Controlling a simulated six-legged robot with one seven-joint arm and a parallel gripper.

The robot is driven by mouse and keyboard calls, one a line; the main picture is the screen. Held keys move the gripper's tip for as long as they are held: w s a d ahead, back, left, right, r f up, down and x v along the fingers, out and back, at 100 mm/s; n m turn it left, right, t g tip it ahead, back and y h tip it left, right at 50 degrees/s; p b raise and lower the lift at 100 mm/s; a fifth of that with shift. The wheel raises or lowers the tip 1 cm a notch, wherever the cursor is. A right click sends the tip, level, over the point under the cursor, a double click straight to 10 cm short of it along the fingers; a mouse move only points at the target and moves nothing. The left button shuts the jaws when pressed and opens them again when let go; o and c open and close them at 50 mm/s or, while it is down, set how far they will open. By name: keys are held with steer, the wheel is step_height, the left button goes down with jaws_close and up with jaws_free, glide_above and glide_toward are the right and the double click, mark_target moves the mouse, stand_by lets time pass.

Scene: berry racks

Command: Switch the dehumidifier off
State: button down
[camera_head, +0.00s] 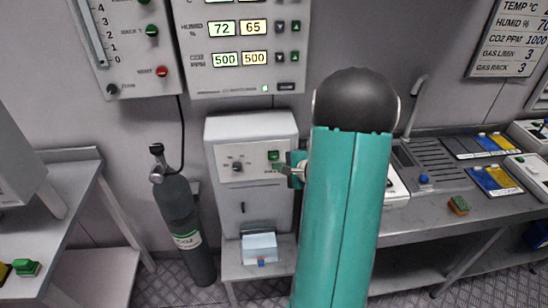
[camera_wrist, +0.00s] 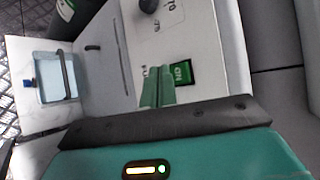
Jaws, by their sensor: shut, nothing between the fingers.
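The dehumidifier (camera_head: 252,200) is a white box on a low stand in the middle of the head view. Its front panel has a dark knob (camera_head: 237,166) and a green power switch (camera_head: 274,155). In the wrist view the green switch (camera_wrist: 183,73) is lit, with lettering on it, and the knob (camera_wrist: 148,5) shows at the top. My gripper (camera_head: 284,169) is shut and empty, close to the panel just below the switch. In the wrist view its green fingertips (camera_wrist: 158,76) are beside the switch; I cannot tell whether they touch it. My arm hides the dehumidifier's right side.
A clear water container (camera_head: 259,247) sits below the dehumidifier. A dark gas cylinder (camera_head: 184,225) stands to its left. A control panel (camera_head: 243,77) with readouts hangs above. A steel counter (camera_head: 440,210) with a sink is at right, a bench (camera_head: 60,168) at left.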

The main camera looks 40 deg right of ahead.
steer(key=s+a, duration=0.2)
steer(key=s, duration=0.1)
steer(key=shift+s+a, duration=0.1)
steer(key=shift+s, duration=0.05)
stand_by(0.6)
steer(key=s+a+r+n+g+y, duration=0.1)
steer(key=a+r+n+g+y, duration=0.3)
steer(key=a, duration=0.7)
steer(key=a+r+n+g+y, duration=0.1)
steer(key=a+r+n+g, duration=0.1)
steer(key=a+r+n, duration=0.65)
steer(key=s+a+r+n+h, duration=0.3)
steer(key=s+a+n, duration=0.1)
steer(key=s+a, duration=0.1)
steer(key=s+a+r+n+g+h, duration=0.1)
steer(key=s+a+r+n+h, duration=0.2)
steer(key=s+a, duration=0.3)
steer(key=shift+s+a+r+n, duration=0.15)
steer(key=shift+s+n, duration=0.4)
steer(key=shift+s, duration=0.6)
